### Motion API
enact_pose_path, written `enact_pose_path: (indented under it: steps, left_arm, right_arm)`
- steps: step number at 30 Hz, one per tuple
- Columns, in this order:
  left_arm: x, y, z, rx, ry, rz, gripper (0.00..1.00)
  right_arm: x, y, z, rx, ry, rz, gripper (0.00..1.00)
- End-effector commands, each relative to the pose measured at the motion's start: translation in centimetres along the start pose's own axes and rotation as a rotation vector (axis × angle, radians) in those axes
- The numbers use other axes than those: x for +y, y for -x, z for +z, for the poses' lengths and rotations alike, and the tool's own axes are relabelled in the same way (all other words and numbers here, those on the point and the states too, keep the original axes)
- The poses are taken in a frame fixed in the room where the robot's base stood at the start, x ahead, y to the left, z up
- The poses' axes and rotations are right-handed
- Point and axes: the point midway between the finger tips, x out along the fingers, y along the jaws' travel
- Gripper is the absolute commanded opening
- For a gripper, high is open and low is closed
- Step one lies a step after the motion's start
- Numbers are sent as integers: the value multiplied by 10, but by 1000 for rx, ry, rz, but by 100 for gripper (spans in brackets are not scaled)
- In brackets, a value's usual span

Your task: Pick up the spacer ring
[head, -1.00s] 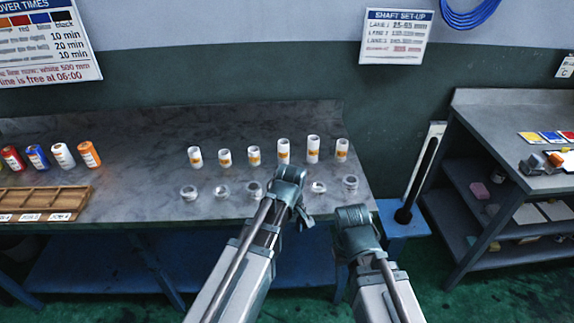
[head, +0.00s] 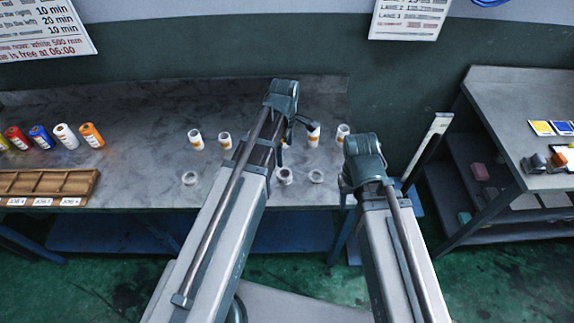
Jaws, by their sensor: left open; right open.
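Small pale rings lie along the front of the grey worktop, and I cannot tell which is the spacer ring. One ring (head: 190,177) is to the left of my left arm. Two more, a middle ring (head: 284,175) and a right ring (head: 317,176), are to its right. Other rings seen earlier are hidden behind my arms. My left gripper (head: 291,132) is open above the worktop, beyond the middle ring, with its fingers partly hidden. My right gripper (head: 362,160) is open near the worktop's right front corner, its fingers mostly hidden. Neither gripper visibly holds anything.
White cylinders with orange labels (head: 196,140) stand in a row behind the rings. Coloured rolls (head: 40,137) and a wooden compartment tray (head: 45,186) are at the left. A second bench (head: 500,110) with shelves stands at the right. The worktop (head: 135,160) is clear left of the rings.

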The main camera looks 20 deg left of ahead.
Motion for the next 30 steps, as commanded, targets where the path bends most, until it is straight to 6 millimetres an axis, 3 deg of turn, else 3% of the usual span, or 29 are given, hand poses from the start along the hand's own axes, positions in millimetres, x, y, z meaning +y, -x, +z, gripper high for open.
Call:
enact_pose_path:
  steps: [8,24,30]
  left_arm:
    - [0,-8,0,0,0,0,100]
    - [0,-80,0,0,-1,0,100]
    - [0,-88,0,0,-1,0,100]
  right_arm:
    - [-1,-8,0,0,0,0,50]
    - [-8,-80,-5,0,0,0,50]
    - [-8,-87,-5,0,0,0,50]
